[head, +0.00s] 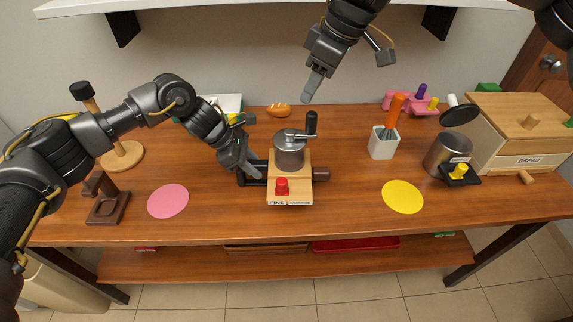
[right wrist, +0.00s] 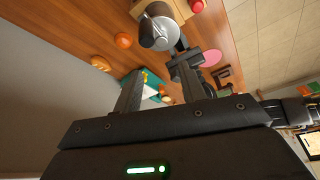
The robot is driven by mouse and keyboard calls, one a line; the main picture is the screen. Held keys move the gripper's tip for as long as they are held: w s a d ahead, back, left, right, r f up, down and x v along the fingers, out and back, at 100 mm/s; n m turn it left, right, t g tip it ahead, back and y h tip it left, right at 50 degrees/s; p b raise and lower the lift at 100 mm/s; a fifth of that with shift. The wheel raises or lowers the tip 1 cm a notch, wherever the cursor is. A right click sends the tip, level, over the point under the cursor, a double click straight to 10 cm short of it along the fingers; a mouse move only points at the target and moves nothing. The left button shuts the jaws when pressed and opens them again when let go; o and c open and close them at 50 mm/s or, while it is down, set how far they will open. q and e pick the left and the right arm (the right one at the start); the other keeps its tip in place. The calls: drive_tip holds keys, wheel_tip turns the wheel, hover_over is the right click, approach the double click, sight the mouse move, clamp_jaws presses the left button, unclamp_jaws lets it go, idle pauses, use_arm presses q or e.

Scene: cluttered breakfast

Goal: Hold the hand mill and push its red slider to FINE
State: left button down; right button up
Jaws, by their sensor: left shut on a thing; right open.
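The hand mill (head: 289,158) stands upright on the table, with a grey drum, a crank with a black knob, and a wooden base. Its red slider (head: 282,187) sits on the front of the base, somewhat left of the middle. The label (head: 289,203) reads FINE at its left end; the right-hand word is too small to read. My left gripper (head: 256,174) is shut on the dark bar at the mill's left side. My right gripper (head: 308,92) is open and empty, above and behind the mill. The mill's drum shows in the right wrist view (right wrist: 157,32).
A pink disc (head: 168,201) lies left and a yellow disc (head: 402,197) right. A white holder (head: 383,143), a metal canister (head: 447,152) and a bread box (head: 520,135) stand right. A bread roll (head: 278,110) lies behind. Table in front of the mill is clear.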

sight(314, 113)
drive_tip(key=shift+m+t, duration=0.3)
drive_tip(key=shift+m, duration=0.1)
drive_tip(key=shift+w+d+f, duration=0.1)
drive_tip(key=shift+w+f, duration=0.15)
drive_tip(key=shift+f, duration=1.1)
drive_tip(key=shift+w+d+f, duration=0.15)
drive_tip(key=shift+w+f, duration=0.05)
drive_tip(key=shift+f, duration=1.1)
drive_tip(key=shift+w+d+f, duration=0.1)
drive_tip(key=shift+w+f, duration=0.15)
drive_tip(key=shift+f, duration=1.1)
